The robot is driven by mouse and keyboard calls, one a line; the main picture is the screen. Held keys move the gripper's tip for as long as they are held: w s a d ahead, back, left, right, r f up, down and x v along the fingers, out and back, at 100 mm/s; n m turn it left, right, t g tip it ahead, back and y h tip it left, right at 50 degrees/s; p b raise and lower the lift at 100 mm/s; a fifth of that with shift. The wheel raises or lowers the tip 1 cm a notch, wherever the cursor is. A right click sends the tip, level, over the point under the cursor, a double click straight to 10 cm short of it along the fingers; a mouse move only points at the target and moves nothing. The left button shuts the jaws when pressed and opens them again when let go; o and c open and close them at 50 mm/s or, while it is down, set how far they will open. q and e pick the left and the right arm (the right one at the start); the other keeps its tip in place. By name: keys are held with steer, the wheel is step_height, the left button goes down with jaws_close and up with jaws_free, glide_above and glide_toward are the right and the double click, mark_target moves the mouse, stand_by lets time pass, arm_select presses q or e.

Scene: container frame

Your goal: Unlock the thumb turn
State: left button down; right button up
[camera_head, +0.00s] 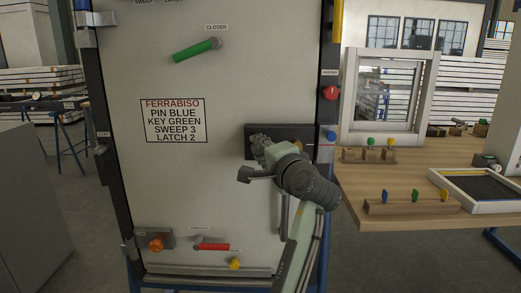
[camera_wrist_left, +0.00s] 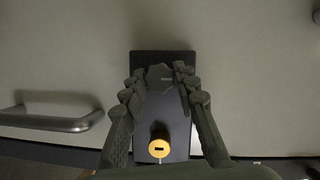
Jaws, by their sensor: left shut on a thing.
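A dark lock plate (camera_head: 298,131) sits near the right edge of the pale door panel, and it also fills the middle of the left wrist view (camera_wrist_left: 176,122). My left gripper (camera_head: 258,143) reaches onto the plate. In the left wrist view its fingertips (camera_wrist_left: 160,76) close around the dark thumb turn (camera_wrist_left: 159,74), which is mostly hidden between them. The thumb turn's exact angle is hard to tell. A yellow, slotted round piece (camera_wrist_left: 159,148) shows on the same plate, apart from the fingers. My right gripper is not in view.
A metal pull handle (camera_wrist_left: 50,122) stands out near the plate. The door has a green-gripped closer lever (camera_head: 195,50), an orange knob (camera_head: 156,245), a red lever (camera_head: 213,246) and a sign (camera_head: 174,120). A wooden bench (camera_head: 420,219) with small parts stands right.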

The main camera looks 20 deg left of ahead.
arm_select(q)
steer(key=c, duration=1.2)
jaws_free()
steer(key=shift+o, duration=0.2)
steer(key=shift+s, duration=0.1)
steer(key=v, duration=1.2)
